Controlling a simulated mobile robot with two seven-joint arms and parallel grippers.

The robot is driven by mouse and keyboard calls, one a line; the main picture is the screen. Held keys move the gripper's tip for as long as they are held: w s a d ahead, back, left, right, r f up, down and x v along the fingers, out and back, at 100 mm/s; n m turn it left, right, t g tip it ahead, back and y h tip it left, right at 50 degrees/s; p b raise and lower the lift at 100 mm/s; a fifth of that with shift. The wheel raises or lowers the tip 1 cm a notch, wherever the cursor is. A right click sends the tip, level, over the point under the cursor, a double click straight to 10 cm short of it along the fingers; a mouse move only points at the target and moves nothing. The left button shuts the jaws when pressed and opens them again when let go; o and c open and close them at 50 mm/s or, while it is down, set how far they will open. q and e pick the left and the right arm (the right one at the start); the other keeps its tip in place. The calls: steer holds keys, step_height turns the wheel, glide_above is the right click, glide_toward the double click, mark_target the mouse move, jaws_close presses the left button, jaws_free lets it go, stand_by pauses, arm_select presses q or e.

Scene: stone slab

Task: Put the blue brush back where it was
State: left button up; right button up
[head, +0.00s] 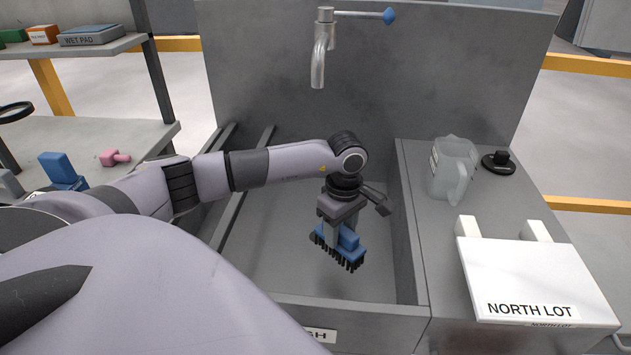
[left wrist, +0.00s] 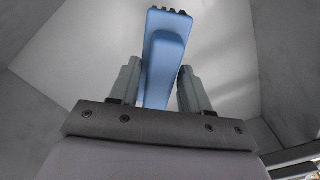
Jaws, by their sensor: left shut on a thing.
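The blue brush (head: 346,246) has a blue block body with dark bristles pointing down. My left gripper (head: 342,228) is shut on its handle and holds it over the grey sink basin (head: 290,270). In the left wrist view the brush (left wrist: 165,60) stands between the two fingers (left wrist: 155,90), with bristles at its far end. I cannot tell whether the bristles touch the basin floor. My right gripper is not in view.
A jug (head: 452,168), a black knobbed disc (head: 498,162) and a white NORTH LOT sign (head: 530,275) stand on the right counter. A left shelf holds a blue block-shaped item (head: 62,170) and a pink item (head: 114,157).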

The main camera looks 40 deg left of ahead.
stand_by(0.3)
arm_select(q)
step_height(320, 180, up, 15)
steer(key=p, duration=0.6)
steer(key=s+d+f+m+b, duration=0.2)
steer(key=d+m, duration=0.4)
steer(key=m, duration=0.2)
steer(key=s+d+f+m+b, duration=0.2)
steer(key=d+m, duration=0.4)
steer(key=m, duration=0.3)
steer(key=shift+s+f+b, duration=0.15)
steer(key=shift+s+b, duration=0.4)
